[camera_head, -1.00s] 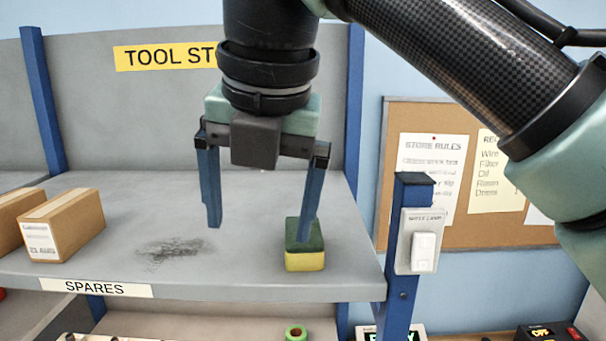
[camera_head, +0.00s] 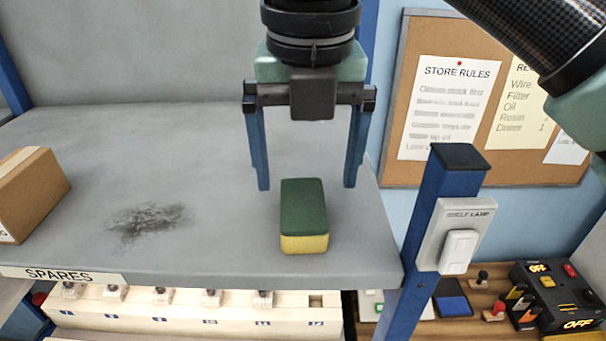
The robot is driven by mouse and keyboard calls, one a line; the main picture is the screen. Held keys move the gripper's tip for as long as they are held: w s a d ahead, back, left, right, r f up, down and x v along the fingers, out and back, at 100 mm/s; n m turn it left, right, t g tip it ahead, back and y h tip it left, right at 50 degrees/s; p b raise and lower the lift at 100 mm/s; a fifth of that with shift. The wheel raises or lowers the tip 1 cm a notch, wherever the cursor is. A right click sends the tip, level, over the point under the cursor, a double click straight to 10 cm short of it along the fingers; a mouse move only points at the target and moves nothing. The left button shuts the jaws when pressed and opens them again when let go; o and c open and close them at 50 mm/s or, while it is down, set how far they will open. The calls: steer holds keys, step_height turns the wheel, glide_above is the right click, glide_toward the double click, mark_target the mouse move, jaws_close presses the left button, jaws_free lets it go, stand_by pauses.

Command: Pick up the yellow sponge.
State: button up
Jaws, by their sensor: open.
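The yellow sponge (camera_head: 304,243) lies on the grey shelf near its front right part. It is a block with a dark green top layer and a yellow lower layer. My gripper (camera_head: 306,187) is open, with its two blue fingers pointing down and set wide apart. The fingertips appear just behind and above the sponge, one to each side of it in the picture. Nothing is between the fingers, and I see no contact with the sponge. The exact height of the fingertips above the shelf is hard to tell.
A cardboard box (camera_head: 32,193) stands at the shelf's left, and a dark smudge (camera_head: 150,222) marks the bare middle. A blue post (camera_head: 452,192) with a lamp switch (camera_head: 458,250) rises at the right front corner. A numbered rack (camera_head: 190,315) sits below.

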mark_target(303, 201)
steer(key=shift+s+f+b, duration=0.4)
steer(key=shift+f+b, duration=0.1)
steer(key=shift+b, duration=0.15)
steer(key=f+b, duration=0.2)
steer(key=w+f+b, duration=0.1)
steer(key=f+b, duration=0.1)
steer(key=shift+a+b, duration=0.2)
steer(key=shift+b, duration=0.15)
steer(key=shift+s, duration=0.1)
steer(key=shift+f, duration=0.1)
steer(key=shift+f, duration=0.1)
steer(key=c, duration=1.4)
